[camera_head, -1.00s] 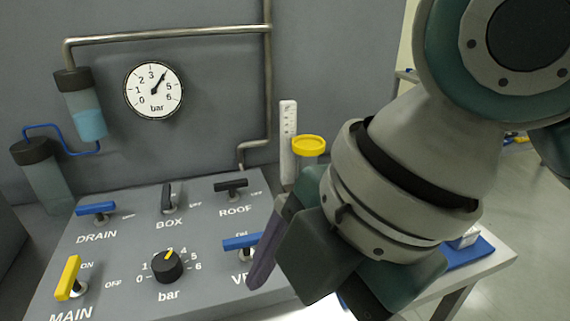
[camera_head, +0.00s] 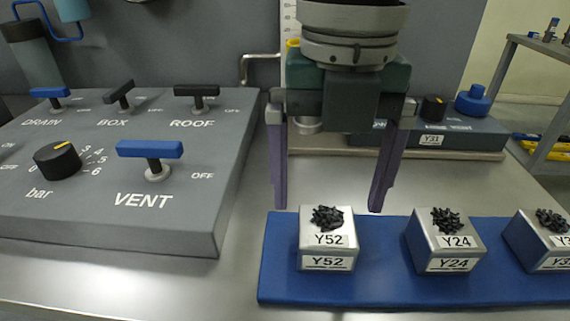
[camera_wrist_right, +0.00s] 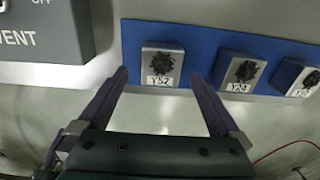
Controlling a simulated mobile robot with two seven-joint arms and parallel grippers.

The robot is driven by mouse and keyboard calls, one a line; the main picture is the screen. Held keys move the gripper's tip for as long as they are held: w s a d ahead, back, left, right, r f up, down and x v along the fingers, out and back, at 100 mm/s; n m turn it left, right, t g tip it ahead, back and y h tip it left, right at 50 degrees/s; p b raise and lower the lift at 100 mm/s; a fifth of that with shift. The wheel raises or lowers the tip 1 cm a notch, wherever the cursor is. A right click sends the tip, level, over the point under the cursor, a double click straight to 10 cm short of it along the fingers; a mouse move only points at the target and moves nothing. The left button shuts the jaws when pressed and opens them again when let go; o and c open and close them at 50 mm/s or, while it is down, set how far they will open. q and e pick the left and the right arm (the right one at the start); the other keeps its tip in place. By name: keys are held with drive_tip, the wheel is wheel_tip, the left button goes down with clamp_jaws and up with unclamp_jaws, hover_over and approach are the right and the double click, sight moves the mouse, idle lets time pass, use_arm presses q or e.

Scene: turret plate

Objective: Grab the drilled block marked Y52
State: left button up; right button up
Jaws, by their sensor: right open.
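The drilled block marked Y52 (camera_head: 326,250) is a silver metal cube with a heap of small black pieces on top. It sits at the left end of a blue mat (camera_head: 385,285). It also shows in the right wrist view (camera_wrist_right: 155,80), ahead of the fingertips. My right gripper (camera_head: 324,208) is open and empty, its purple fingers pointing down, behind and above the block. In the right wrist view its fingers (camera_wrist_right: 159,82) spread wide, with the block beyond and between their tips. My left gripper is in neither view.
Block Y24 (camera_head: 446,245) and a third, partly cropped block (camera_head: 540,240) stand to the right on the mat. The grey control panel with its blue VENT handle (camera_head: 150,150) is at the left. A grey unit labelled Y31 (camera_head: 460,135) stands behind.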

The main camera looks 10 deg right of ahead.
sight(328, 225)
drive_tip(key=f, duration=0.5)
drive_tip(key=shift+s+f, duration=0.25)
drive_tip(key=shift+f, duration=0.1)
drive_tip(key=shift+d, duration=0.1)
clamp_jaws()
idle(0.4)
